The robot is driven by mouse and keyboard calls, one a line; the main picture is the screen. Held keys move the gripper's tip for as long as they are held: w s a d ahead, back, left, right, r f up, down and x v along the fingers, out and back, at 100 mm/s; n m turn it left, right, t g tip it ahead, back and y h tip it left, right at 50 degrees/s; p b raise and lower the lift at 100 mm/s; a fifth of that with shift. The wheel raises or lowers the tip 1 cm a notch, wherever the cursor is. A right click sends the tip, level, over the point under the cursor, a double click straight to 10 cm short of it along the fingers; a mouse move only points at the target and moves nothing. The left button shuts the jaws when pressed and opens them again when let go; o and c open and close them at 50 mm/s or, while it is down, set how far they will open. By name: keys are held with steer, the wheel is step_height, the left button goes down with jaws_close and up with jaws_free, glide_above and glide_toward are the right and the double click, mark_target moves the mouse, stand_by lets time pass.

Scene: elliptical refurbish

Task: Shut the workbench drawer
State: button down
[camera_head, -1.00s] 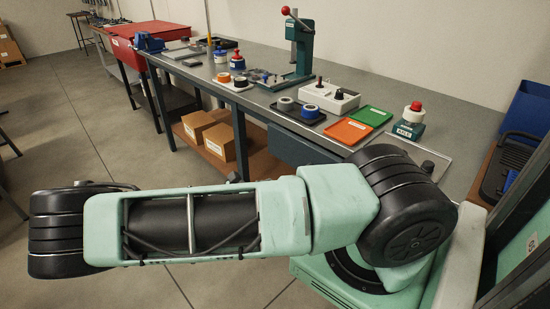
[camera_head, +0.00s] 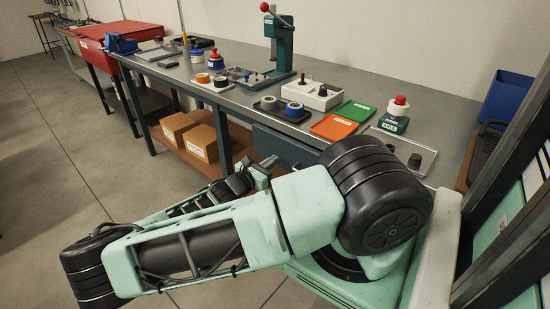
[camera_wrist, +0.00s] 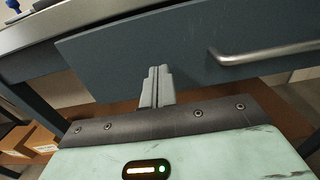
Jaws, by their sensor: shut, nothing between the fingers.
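The workbench drawer (camera_head: 284,147) has a blue-grey front under the bench top in the head view. In the wrist view its drawer front (camera_wrist: 130,55) fills the upper middle, tilted in the picture, with a pale bar handle (camera_wrist: 265,51) at the right. The front seems to stand out from the bench edge; how far is unclear. My gripper (camera_wrist: 157,72) is shut and empty, its fingertips in front of the drawer front, left of the handle. Whether they touch it cannot be told. In the head view my gripper (camera_head: 264,170) is small and partly hidden by my arm.
The workbench top (camera_head: 235,97) carries an orange tray (camera_head: 334,127), a green tray (camera_head: 354,109), a green press (camera_head: 280,45) and several small parts. Cardboard boxes (camera_head: 197,143) sit on the lower shelf. The floor at the left is clear.

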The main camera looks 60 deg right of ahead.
mark_target(281, 154)
steer(key=shift+s+d, duration=0.1)
steer(key=shift+d, duration=0.9)
steer(key=shift+s+d+p, duration=0.15)
steer(key=shift+d+p, duration=0.25)
steer(key=shift+d, duration=0.8)
steer(key=shift+s+d+p, duration=0.1)
steer(key=shift+d+p, duration=0.3)
steer(key=shift+d, duration=0.75)
steer(key=shift+r, duration=0.1)
steer(key=shift+a, duration=0.1)
